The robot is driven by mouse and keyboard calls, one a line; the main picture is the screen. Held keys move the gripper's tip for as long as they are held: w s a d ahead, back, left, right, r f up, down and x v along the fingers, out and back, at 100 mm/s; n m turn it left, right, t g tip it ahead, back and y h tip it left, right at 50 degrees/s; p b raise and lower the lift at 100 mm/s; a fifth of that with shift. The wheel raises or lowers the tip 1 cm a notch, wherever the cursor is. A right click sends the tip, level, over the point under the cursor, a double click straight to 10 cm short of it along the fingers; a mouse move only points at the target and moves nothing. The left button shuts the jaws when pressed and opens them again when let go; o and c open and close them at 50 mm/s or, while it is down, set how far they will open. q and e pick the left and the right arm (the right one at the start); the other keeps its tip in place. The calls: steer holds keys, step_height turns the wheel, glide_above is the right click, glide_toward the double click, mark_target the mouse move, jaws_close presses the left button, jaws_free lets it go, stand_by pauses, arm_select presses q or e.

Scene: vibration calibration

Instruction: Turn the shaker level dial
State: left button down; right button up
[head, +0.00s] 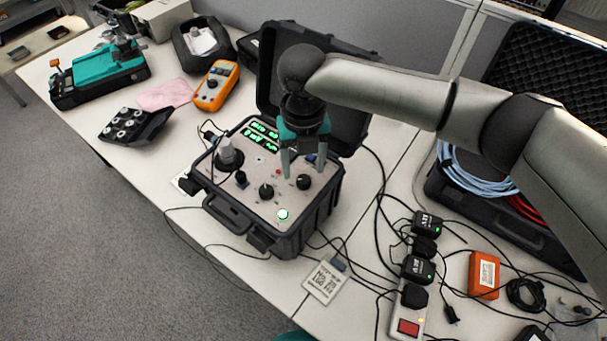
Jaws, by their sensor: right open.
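The portable shaker unit (222,190) is an open black case with a grey panel, on the table in the head view. Its panel has green lit displays (260,132), a round shaker head (228,155) and a lit green button (283,214). Black dials sit at the panel's right (304,182), middle (266,191) and left (241,178); their labels are too small to read. My right gripper (304,171) is open and points down over the panel's right side, its fingertips close above and around the right dial. Contact cannot be told. My left gripper does not show.
The case's raised lid (345,85) stands behind my right gripper. An orange multimeter (216,85) and a black tray (130,124) lie to the left. A power strip (408,322) with adapters, cables and an orange box (484,275) clutter the right.

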mark_target(304, 179)
steer(key=shift+f, duration=1.8)
jaws_close()
